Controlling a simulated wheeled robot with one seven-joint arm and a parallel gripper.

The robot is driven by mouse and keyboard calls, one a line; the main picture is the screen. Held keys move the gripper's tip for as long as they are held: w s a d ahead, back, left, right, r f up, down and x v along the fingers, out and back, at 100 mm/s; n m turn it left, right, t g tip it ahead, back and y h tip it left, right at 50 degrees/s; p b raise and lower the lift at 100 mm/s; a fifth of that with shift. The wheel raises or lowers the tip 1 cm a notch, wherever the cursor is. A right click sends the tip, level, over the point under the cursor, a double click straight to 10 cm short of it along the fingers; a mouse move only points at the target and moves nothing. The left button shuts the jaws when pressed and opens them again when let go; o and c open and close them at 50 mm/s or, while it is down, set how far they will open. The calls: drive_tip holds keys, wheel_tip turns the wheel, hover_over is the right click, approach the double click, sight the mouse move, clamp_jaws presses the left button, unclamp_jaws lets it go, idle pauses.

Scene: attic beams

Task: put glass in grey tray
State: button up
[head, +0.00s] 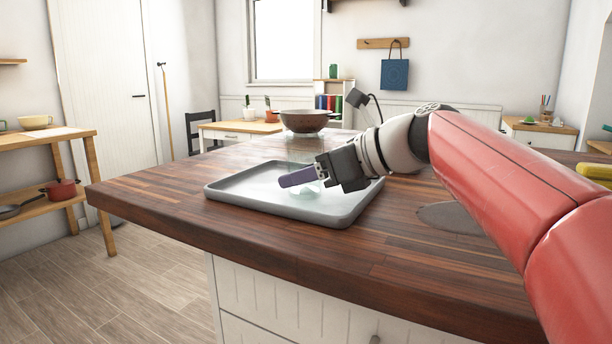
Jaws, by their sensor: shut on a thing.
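The grey tray (232,195) lies flat on the wooden counter, left of the picture's middle. My gripper (297,178) reaches in from the right, over the tray, with its finger pointing left. It is shut on a clear glass (306,191), which is faint and partly hidden behind the purplish finger. The glass looks upright, inside the tray's outline. I cannot tell whether its base touches the tray floor.
A brown bowl (305,121) stands on the counter behind the tray. A dark round patch (452,217) lies on the counter to the right, beneath my arm. The counter (160,200) is clear left of the tray.

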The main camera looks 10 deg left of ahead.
drive_tip(key=shift+f, duration=0.1)
drive_tip(key=o, duration=1.1)
drive_tip(key=shift+o, duration=0.2)
drive_tip(key=shift+s+d+r, duration=0.1)
drive_tip(key=shift+d+r, duration=0.2)
drive_tip(key=shift+d, duration=0.05)
drive_tip(key=p+v, duration=0.1)
drive_tip(key=v, duration=0.9)
drive_tip(key=shift+d, duration=0.25)
drive_tip(key=shift+s+d+r, duration=0.15)
drive_tip(key=shift+s+d, duration=0.05)
drive_tip(key=shift+d, duration=0.1)
